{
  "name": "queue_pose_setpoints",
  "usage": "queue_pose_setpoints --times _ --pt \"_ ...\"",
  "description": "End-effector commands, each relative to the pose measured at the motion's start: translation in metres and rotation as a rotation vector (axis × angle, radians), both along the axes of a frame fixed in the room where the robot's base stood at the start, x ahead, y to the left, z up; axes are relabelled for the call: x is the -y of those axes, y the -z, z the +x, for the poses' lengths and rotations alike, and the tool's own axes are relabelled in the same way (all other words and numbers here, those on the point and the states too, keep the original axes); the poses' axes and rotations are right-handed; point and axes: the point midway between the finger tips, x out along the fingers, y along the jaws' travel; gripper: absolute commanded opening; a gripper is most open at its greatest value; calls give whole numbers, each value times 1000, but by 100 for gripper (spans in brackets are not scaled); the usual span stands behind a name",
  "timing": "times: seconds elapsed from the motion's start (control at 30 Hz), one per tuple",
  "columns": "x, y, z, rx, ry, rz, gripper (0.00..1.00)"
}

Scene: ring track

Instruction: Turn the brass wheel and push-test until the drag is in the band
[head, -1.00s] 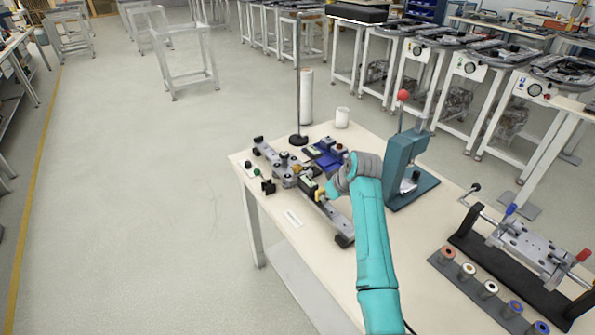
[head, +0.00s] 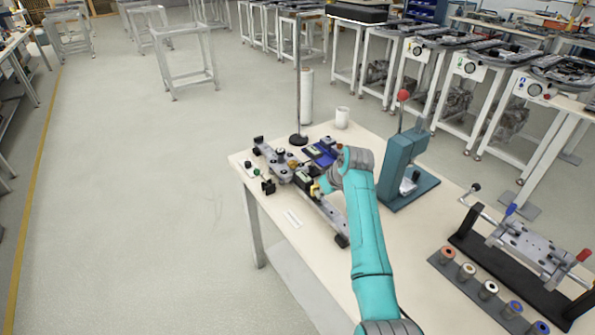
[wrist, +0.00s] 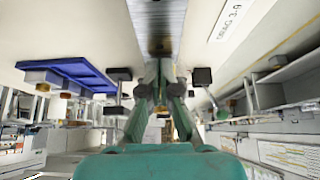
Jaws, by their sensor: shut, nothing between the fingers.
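The metal rail fixture (head: 330,212) runs along the near left edge of the bench, with a carriage (head: 284,168) on it. A small brass-coloured round part (head: 293,164) on the carriage may be the brass wheel; it is too small to be sure. My gripper (head: 322,187) is low over the rail, beside the carriage, partly hidden by my wrist. In the wrist view my gripper (wrist: 160,78) is shut and empty, pointing along the rail (wrist: 158,28). Whether it touches anything is unclear. A label (wrist: 230,18) reading DRAG 3-9 lies beside the rail.
A blue tray (head: 321,154) lies just behind the rail. A thin post on a round base (head: 298,139) stands at the bench's back. A teal press (head: 405,165) with a red knob is right of my arm. Spools (head: 488,288) and a crank fixture (head: 525,245) fill the right side.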

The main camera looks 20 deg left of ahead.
Motion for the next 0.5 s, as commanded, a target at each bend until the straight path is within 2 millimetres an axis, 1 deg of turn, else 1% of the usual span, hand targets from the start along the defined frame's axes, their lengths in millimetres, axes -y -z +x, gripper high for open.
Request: queue_pose_setpoints --times 0.5 --pt "-12 -1 9 2 -1 2 0"
